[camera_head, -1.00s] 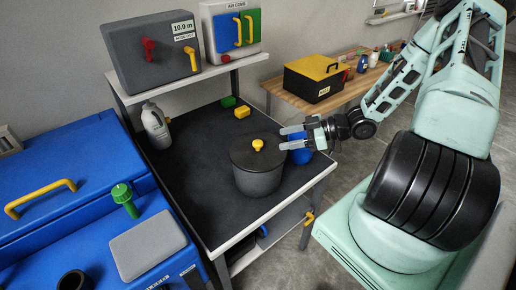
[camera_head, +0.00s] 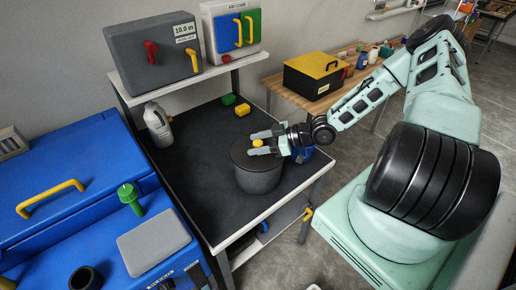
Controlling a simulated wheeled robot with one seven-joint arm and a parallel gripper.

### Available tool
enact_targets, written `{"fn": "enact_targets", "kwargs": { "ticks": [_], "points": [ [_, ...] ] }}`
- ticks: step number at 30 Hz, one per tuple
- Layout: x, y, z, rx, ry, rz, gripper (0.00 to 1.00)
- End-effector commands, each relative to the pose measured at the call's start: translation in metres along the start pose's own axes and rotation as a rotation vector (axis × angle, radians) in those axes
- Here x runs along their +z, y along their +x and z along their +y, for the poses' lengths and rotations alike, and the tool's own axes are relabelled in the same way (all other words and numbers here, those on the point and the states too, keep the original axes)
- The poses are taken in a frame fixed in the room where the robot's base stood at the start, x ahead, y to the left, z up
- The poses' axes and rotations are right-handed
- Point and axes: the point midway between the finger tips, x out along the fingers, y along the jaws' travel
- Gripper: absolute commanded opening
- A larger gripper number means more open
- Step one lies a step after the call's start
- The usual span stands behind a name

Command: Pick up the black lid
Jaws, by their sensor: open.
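The black lid (camera_head: 244,155) lies on a dark grey pot (camera_head: 258,179) on the black-topped table. Its small yellow knob (camera_head: 257,143) stands up at the centre. My gripper (camera_head: 261,143) is open and comes in from the right at knob height. Its two grey fingers point left, one on the far side and one on the near side of the knob, which shows between them. I cannot tell whether either finger touches the knob. The gripper covers the right part of the lid.
A shelf (camera_head: 182,82) with boxes overhangs the back. The left front tabletop is clear.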

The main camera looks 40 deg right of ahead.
Motion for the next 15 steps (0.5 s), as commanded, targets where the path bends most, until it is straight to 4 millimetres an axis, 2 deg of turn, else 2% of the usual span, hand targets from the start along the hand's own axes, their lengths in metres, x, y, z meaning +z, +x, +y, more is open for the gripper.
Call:
{"fn": "enact_targets", "kwargs": {
  "ticks": [5, 10, 11, 15],
  "points": [
    [0.0004, 0.0002, 0.0001, 0.000, 0.000, 0.000, 0.53],
    [0.0003, 0.0000, 0.0000, 0.000, 0.000, 0.000, 0.09],
    [0.0003, 0.0000, 0.0000, 0.000, 0.000, 0.000, 0.06],
    [0.0001, -0.0001, 0.0001, 0.000, 0.000, 0.000, 0.06]
  ]
}}
